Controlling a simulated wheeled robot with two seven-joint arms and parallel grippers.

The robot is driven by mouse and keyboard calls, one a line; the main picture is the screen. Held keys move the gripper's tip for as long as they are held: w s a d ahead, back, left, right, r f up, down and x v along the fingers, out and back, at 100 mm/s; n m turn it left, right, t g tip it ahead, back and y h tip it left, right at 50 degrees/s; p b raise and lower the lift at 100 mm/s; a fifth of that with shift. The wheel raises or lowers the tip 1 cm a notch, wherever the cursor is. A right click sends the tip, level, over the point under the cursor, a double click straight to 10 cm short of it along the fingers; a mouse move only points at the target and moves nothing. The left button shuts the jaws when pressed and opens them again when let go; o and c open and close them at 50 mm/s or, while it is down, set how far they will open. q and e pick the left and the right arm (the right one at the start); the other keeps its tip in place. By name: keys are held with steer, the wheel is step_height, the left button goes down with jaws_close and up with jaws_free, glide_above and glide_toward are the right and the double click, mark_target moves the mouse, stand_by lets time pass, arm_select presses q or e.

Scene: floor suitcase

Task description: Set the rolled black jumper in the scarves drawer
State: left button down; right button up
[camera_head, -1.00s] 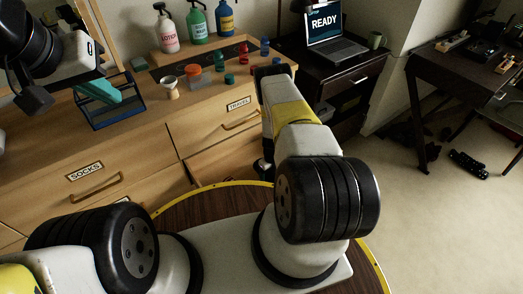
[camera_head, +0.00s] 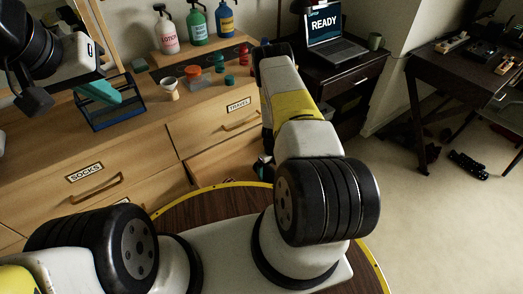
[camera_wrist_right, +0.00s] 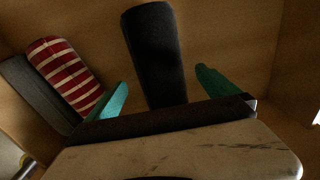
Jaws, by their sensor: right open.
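The rolled black jumper (camera_wrist_right: 155,55) lies on a wooden surface in the right wrist view. My right gripper (camera_wrist_right: 162,92) is open, with teal fingertips on either side of the roll's near part. I cannot tell whether they touch it. In the head view my right arm mostly hides that gripper, beside an open, unlabelled-looking drawer (camera_head: 215,163) below the travel drawer (camera_head: 225,118). No scarves label shows. My left gripper (camera_head: 98,90) appears at the upper left, its teal fingers over a blue mesh tray; their opening is unclear.
A red-and-white striped roll (camera_wrist_right: 66,72) and a grey roll (camera_wrist_right: 35,92) lie left of the jumper. Bottles (camera_head: 197,25) and small containers stand on the dresser top. A laptop (camera_head: 332,28) sits on a dark cabinet.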

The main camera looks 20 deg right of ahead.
step_height(320, 180, up, 6)
steer(key=shift+r, duration=0.25)
steer(key=w+a+r+n, duration=0.2)
steer(key=w+r+n, duration=0.15)
steer(key=r, duration=0.55)
step_height(320, 180, up, 10)
steer(key=n+t+y, duration=0.1)
steer(key=n+t, duration=0.1)
steer(key=n, duration=0.1)
glide_above(271, 172)
steer(key=w+a, duration=0.4)
steer(key=w, duration=0.1)
steer(key=s+a+r+n+y, duration=0.1)
steer(key=a+r+n, duration=0.15)
steer(key=r, duration=0.65)
steer(key=s+a+r+n, duration=0.15)
steer(key=r+n, duration=0.25)
steer(key=r, duration=0.5)
steer(key=s+a+r+n+t, duration=0.2)
steer(key=s+r+n, duration=0.8)
steer(key=r, duration=0.6)
steer(key=s+r+n+t, duration=0.1)
steer(key=s+r+n, duration=0.2)
steer(key=s+n, duration=0.2)
steer(key=s+a+r+n+t, duration=0.1)
steer(key=s+r+n, duration=0.2)
steer(key=s, duration=0.9)
steer(key=shift+n, duration=0.9)
